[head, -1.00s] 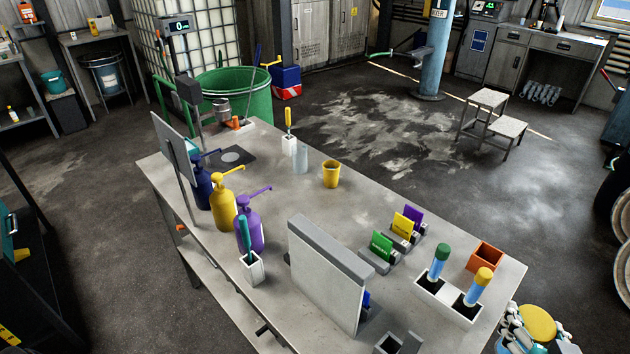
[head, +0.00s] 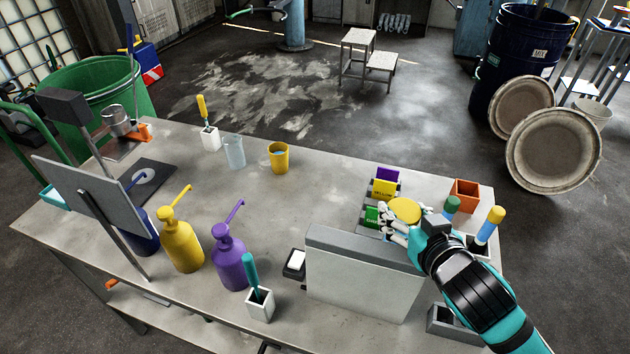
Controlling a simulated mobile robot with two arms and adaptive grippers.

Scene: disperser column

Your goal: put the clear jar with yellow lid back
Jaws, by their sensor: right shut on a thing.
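My right gripper (head: 402,228) reaches in from the lower right, above the right part of the bench. It is shut on the jar with the yellow lid (head: 405,209). The round yellow lid faces up. The jar's clear body is mostly hidden behind my fingers and the grey upright panel (head: 362,283). The jar is just behind the panel's top edge in the picture, in front of the green and yellow labelled card holders (head: 384,189). I cannot tell whether it touches the bench. My left gripper is not in view.
Yellow (head: 181,245) and purple (head: 231,262) pump bottles stand left. A yellow cup (head: 278,157) stands at the back. The bench (head: 320,200) middle is clear.

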